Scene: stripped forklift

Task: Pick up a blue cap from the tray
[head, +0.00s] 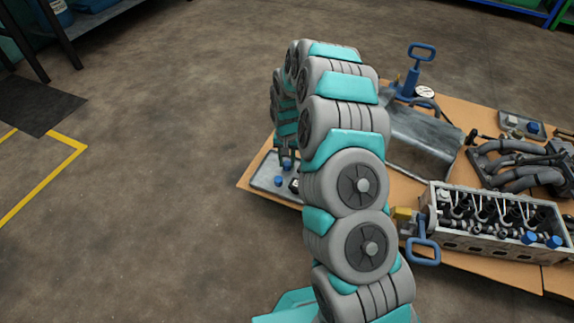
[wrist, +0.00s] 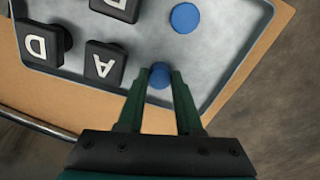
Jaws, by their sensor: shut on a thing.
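My gripper (wrist: 159,84) is shut on a blue cap (wrist: 160,73) in the wrist view, with the cap between its two dark green fingertips. The cap is over the tray near its edge; I cannot tell whether it still touches the tray floor. A second blue cap (wrist: 185,17) lies on the grey metal tray (wrist: 150,47) beyond the fingertips. In the head view the tray (head: 265,180) sits at the left corner of the table, partly hidden by my arm. A blue cap (head: 278,181) shows on it there.
Black lettered blocks (wrist: 104,62) stand in the tray left of my gripper. The cardboard-coloured table top (head: 420,180) also carries an engine block (head: 500,225), a blue-handled pump (head: 411,80) and dark pipes (head: 510,160). Floor left of the table is clear.

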